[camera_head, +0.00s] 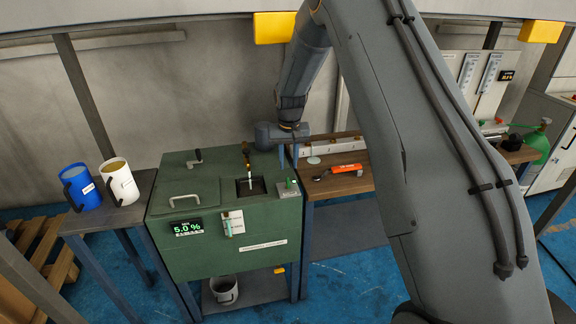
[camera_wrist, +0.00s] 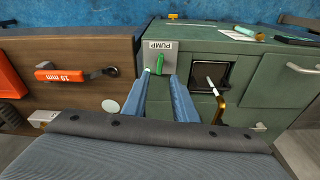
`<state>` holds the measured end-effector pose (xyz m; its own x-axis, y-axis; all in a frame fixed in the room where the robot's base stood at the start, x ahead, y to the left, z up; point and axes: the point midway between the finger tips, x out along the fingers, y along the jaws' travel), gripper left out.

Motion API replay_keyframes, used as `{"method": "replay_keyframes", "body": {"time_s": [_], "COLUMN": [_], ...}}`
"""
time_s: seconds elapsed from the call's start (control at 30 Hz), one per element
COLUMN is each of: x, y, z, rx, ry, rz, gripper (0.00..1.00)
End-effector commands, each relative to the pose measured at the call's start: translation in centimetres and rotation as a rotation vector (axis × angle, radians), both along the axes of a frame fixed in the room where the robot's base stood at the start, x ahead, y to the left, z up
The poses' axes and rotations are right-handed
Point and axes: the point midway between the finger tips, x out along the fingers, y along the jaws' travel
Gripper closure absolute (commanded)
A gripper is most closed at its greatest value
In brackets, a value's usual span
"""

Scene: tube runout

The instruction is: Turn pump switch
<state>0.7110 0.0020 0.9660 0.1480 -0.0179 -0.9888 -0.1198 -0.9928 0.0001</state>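The pump switch (camera_wrist: 160,62) is a small green lever on a pale plate (camera_wrist: 160,46) marked PUMP, at the edge of the green machine's top in the wrist view. It also shows in the head view (camera_head: 288,184). My gripper (camera_wrist: 161,78) has its two blue fingers apart, with nothing between them. In the wrist view the fingertips point at the switch, one to each side of its lower end. In the head view my gripper (camera_head: 288,165) is above and just behind the switch. I cannot tell whether the fingers touch it.
The green machine (camera_head: 180,258) has a square opening (camera_wrist: 213,72) with a tap beside the switch. A wooden bench (camera_head: 350,182) with an orange-handled tool (camera_head: 347,168) adjoins it. Blue (camera_head: 80,185) and white (camera_head: 120,180) jugs stand left. A display (camera_head: 188,228) reads 5.0 %.

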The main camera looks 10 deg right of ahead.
Motion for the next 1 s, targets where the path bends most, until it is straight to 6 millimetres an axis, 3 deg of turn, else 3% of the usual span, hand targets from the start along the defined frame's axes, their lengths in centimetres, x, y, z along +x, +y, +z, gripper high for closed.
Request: {"method": "replay_keyframes", "body": {"time_s": [0.77, 1.0], "x": [1.2, 1.2], "y": [-0.2, -0.2], "z": [-7.9, -7.8], "rx": [0.0, 0.0], "ry": [0.0, -0.001], "rz": [0.0, 0.0], "gripper": [0.74, 0.74]}}
